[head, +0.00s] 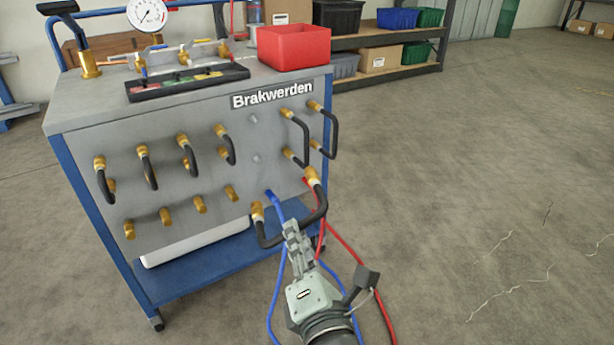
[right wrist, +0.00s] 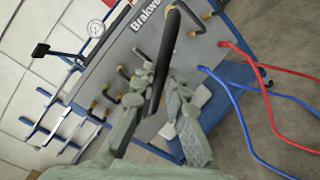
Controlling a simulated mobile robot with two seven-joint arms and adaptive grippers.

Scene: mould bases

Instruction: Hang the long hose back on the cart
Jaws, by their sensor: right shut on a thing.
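The long hose (head: 303,222) is black and curved, with brass ends. My right gripper (head: 294,236) is shut on its middle, in front of the lower right of the cart's grey panel (head: 190,160). I cannot tell whether the brass ends touch the panel. In the right wrist view the hose (right wrist: 163,62) runs between the fingers of my right gripper (right wrist: 164,92). Several short black hoses (head: 192,160) hang from brass fittings on the panel, and two longer ones (head: 334,138) hang at its right. My left gripper is not in view.
Several bare brass fittings (head: 199,205) line the panel's lower row. A blue hose (head: 274,318) and a red hose (head: 368,275) run to the floor beside my right gripper. A red bin (head: 292,48) stands on the cart top. Floor to the right is clear.

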